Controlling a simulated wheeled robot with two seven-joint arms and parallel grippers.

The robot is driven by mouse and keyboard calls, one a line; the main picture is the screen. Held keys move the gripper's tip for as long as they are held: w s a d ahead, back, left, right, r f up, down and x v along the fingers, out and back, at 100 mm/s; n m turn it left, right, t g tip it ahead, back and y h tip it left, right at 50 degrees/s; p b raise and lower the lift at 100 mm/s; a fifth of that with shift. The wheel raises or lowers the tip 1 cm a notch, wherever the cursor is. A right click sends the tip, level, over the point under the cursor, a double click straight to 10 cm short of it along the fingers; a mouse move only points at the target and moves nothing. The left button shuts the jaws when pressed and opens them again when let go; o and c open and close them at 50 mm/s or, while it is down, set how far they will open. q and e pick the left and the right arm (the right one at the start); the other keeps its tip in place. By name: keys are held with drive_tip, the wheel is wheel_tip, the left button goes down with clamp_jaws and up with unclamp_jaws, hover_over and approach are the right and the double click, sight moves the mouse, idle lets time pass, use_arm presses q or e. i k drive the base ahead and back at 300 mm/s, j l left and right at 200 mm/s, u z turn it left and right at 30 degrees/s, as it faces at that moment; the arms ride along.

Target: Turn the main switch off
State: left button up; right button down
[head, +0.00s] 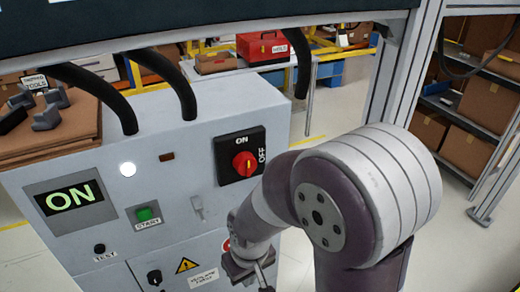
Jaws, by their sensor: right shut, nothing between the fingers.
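The main switch (245,163) is a red rotary knob on a black plate on the front of the grey panel (195,150). ON is printed above it and OFF at its right side. The knob's light mark stands upright, towards ON. The display (69,199) at left reads ON in green. My right gripper (264,283) is below the switch, apart from it, near the lower right of the panel. It is shut and holds nothing; its tips are near the bottom edge of the picture. My left gripper is out of view.
A green START button (144,214), a small toggle (198,208), a TEST button (99,248) and a black selector (154,277) sit on the panel. A red button is partly hidden by my right gripper. Black hoses (177,83) rise from the panel top. Shelves stand at right.

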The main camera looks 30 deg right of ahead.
sight(245, 164)
drive_tip(key=z, duration=1.05)
